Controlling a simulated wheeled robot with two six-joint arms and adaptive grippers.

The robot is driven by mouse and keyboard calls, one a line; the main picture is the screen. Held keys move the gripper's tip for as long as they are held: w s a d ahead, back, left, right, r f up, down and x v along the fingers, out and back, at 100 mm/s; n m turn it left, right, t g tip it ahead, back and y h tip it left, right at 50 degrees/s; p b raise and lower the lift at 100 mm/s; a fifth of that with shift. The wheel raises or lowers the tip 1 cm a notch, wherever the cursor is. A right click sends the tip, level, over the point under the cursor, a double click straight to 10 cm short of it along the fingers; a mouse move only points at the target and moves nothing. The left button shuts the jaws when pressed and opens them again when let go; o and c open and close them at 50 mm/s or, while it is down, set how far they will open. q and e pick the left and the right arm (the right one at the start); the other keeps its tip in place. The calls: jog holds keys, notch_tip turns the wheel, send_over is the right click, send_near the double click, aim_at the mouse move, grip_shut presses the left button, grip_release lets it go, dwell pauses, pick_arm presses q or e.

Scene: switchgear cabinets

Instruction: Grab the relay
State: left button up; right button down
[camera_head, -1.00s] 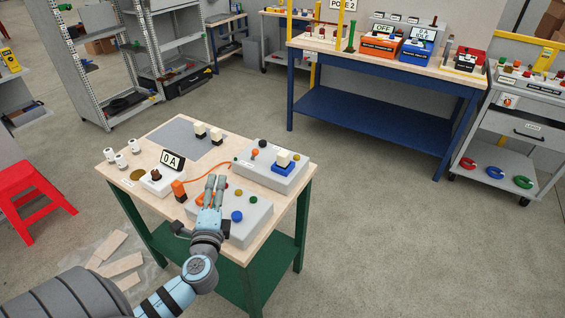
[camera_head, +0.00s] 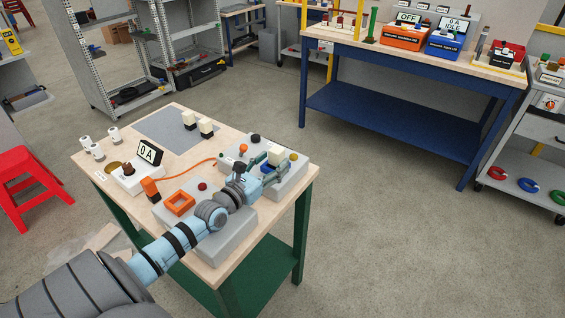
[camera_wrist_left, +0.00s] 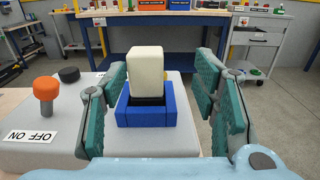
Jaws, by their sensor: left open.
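A cream block-shaped relay (camera_wrist_left: 147,72) stands upright in a blue socket (camera_wrist_left: 146,108) on a grey box (camera_wrist_left: 70,141). It also shows in the head view (camera_head: 276,154), partly covered by my gripper. My left gripper (camera_head: 262,172) is open and empty. In the left wrist view its teal fingers (camera_wrist_left: 160,85) stand on both sides of the relay, with a visible gap on each side. My right gripper is not in view.
An orange knob (camera_wrist_left: 46,89) and a black knob (camera_wrist_left: 69,74) stand left of the socket. A nearer grey box carries an orange frame (camera_head: 179,203). A 0 A display (camera_head: 150,152) stands left. A blue bench (camera_head: 400,115) stands behind, across open floor.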

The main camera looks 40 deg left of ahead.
aim_at(273, 154)
pick_arm(q)
jog(key=shift+w+a+r+b, duration=0.3)
jog(key=shift+w+a+b, duration=0.4)
jog(key=shift+b, duration=0.3)
jog(key=w+b, duration=0.1)
jog(key=w, duration=0.1)
jog(key=shift+w+a+f, duration=0.1)
jog(key=shift+w+a, duration=0.05)
jog(key=shift+w, duration=0.25)
jog(key=shift+s+r, duration=0.2)
jog(key=shift+r, duration=0.05)
jog(key=c, duration=0.9)
jog(key=shift+w, duration=0.1)
grip_shut()
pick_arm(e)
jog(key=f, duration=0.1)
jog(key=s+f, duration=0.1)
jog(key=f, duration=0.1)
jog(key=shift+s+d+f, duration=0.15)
